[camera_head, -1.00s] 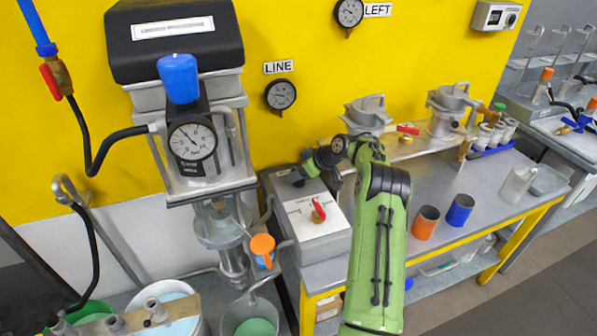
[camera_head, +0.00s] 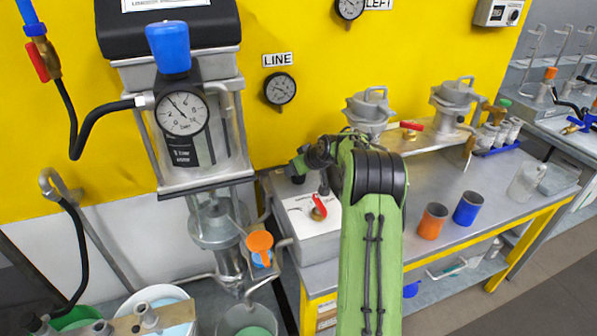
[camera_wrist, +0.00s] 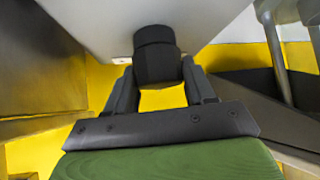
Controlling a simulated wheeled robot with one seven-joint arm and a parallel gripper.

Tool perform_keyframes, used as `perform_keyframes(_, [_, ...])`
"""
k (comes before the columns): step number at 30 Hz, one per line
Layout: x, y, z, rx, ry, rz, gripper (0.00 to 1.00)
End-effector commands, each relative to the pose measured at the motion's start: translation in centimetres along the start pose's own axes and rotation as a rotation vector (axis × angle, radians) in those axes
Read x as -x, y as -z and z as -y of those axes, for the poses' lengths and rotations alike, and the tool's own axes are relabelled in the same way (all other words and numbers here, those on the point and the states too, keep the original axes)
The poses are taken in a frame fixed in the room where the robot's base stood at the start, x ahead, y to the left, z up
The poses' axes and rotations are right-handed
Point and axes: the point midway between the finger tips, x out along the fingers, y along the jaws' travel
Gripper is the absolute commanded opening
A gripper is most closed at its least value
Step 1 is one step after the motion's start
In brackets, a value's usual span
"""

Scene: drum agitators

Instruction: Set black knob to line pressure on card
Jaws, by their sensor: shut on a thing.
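The black knob shows in the wrist view (camera_wrist: 157,55), a short dark cylinder against a pale surface. My gripper (camera_wrist: 158,80) is shut on it, one finger on each side. In the head view my gripper (camera_head: 301,165) is at the back left of a grey control box (camera_head: 312,245); the knob there is mostly hidden. The LINE gauge (camera_head: 280,88) hangs on the yellow wall under its label (camera_head: 277,60); its reading is too small to tell. A white printed card (camera_head: 165,4), cut off by the frame's top, sits on the black housing; its text is unreadable.
A red-handled valve (camera_head: 319,206) stands on the box beside my gripper. A larger gauge (camera_head: 183,113) is on the agitator at left, its needle pointing up-left. Orange (camera_head: 432,221) and blue (camera_head: 467,208) cups stand on the bench to the right.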

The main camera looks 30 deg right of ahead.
Motion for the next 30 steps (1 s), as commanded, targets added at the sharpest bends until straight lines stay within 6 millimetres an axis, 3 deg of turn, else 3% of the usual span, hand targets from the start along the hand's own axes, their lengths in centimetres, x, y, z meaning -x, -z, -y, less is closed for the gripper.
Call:
perform_keyframes(3, [0.0, 0.0, 0.0, 0.000, 0.002, 0.001, 0.23])
perform_keyframes(4, [0.0, 0.0, 0.0, 0.000, 0.002, 0.001, 0.57])
perform_keyframes(8, [0.0, 0.0, 0.0, 0.000, 0.002, 0.002, 0.77])
perform_keyframes(16, [0.1, 0.0, 0.0, 0.001, 0.002, 0.002, 0.77])
perform_keyframes(19, [1.1, 0.1, -0.1, 0.000, 0.001, 0.001, 0.77])
perform_keyframes(30, [11.1, 0.2, -0.1, 0.000, -0.002, -0.001, 0.77])
